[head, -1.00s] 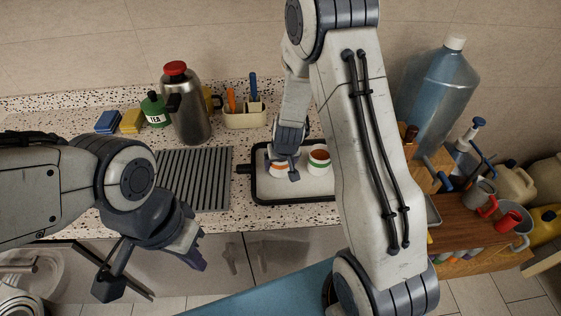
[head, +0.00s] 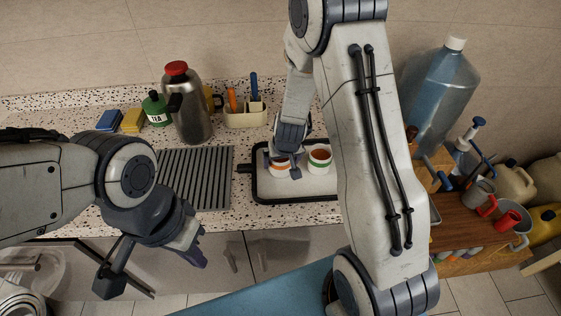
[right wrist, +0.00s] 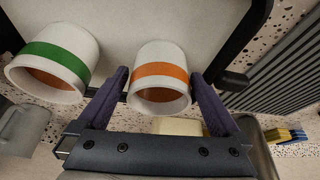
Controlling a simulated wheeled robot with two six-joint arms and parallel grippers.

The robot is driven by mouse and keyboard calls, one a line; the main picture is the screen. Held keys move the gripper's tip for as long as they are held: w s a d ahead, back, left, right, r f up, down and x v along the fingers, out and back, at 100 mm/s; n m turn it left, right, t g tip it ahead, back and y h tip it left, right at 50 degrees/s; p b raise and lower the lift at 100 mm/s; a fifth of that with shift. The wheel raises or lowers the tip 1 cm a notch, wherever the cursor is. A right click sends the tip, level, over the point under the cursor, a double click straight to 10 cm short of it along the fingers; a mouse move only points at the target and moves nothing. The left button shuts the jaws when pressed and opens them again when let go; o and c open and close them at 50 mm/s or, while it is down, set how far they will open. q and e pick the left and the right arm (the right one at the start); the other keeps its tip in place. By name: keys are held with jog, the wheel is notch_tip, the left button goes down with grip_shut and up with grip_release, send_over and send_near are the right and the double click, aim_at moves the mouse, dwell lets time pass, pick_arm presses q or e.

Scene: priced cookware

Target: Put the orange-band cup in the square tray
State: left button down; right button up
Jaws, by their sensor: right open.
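The orange-band cup (head: 281,165) is white and stands upright inside the square tray (head: 300,191), which has a dark rim and pale floor. My right gripper (head: 283,168) is open and low over the tray, partly hiding the cup in the head view. In the right wrist view the orange-band cup (right wrist: 160,75) lies between the two purple fingers, one on each side. I cannot tell whether they touch it. My left gripper (head: 196,260) hangs in front of the counter, away from the tray; whether its jaws are open is unclear.
A green-band cup (head: 319,159) stands in the tray beside the orange-band cup. A ribbed drainer mat (head: 195,180) lies left of the tray. A steel flask (head: 190,110) and a utensil holder (head: 246,117) stand behind. My right arm covers the tray's right side.

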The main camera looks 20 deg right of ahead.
jog(key=p+v, duration=0.5)
jog(key=v, duration=0.5)
jog(key=s+a+r+n+g+y, duration=0.1)
jog(key=s+a+r+n, duration=0.15)
jog(key=a, duration=0.35)
jog(key=s+a+r+n+y, duration=0.1)
jog(key=s+a+r+y, duration=0.1)
jog(key=s+a+r, duration=0.3)
pick_arm(q)
notch_tip(320, 180, up, 6)
jog(key=shift+f, duration=0.1)
pick_arm(e)
jog(key=s+a+r+n+g, duration=0.1)
jog(key=s+a+r+n, duration=0.1)
jog(key=s, duration=0.6)
jog(key=s+a+r+n+g+h, duration=0.1)
jog(key=s+a+r+n+g, duration=0.1)
jog(key=s, duration=0.6)
notch_tip(320, 180, up, 2)
jog(key=shift+s+r+n+g, duration=0.1)
jog(key=shift+s+n+g, duration=0.25)
jog(key=shift+n, duration=0.5)
jog(key=shift+a, duration=0.1)
pick_arm(q)
notch_tip(320, 180, down, 6)
jog(key=b, duration=0.5)
jog(key=shift+r, duration=0.25)
pick_arm(e)
notch_tip(320, 180, down, 5)
jog(key=shift+f, duration=0.25)
